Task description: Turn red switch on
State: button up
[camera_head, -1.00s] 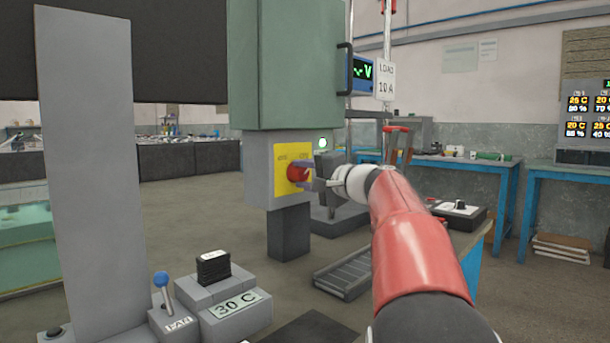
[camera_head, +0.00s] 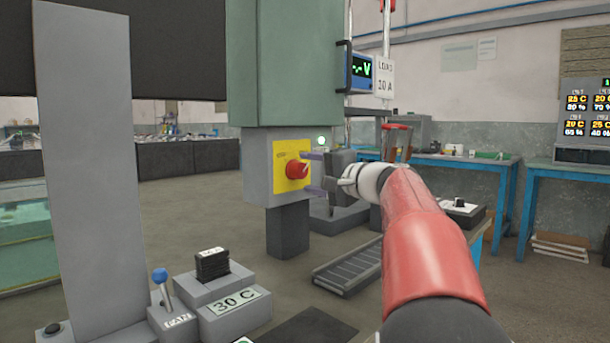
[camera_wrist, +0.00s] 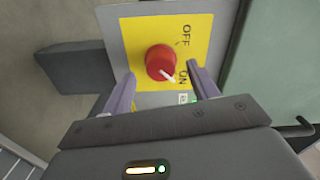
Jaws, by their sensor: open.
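The red switch (camera_head: 296,169) is a round knob on a yellow plate (camera_head: 281,151), on the front of a grey box under a green cabinet. The wrist view shows the knob (camera_wrist: 160,62) with a white pointer bar aimed toward the "ON" label (camera_wrist: 182,77); "OFF" (camera_wrist: 186,36) is beside it. My gripper (camera_head: 313,173) is open, with its purple fingers to the right of the knob and apart from it. In the wrist view its fingers (camera_wrist: 162,88) stand on either side below the knob, with nothing between them.
A blue-knobbed lever (camera_head: 160,277) and a "30 C" block (camera_head: 236,302) are at the lower left. Blue tables (camera_head: 440,163) stand behind.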

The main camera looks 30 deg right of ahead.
jog(key=v, duration=0.5)
dwell(0.4)
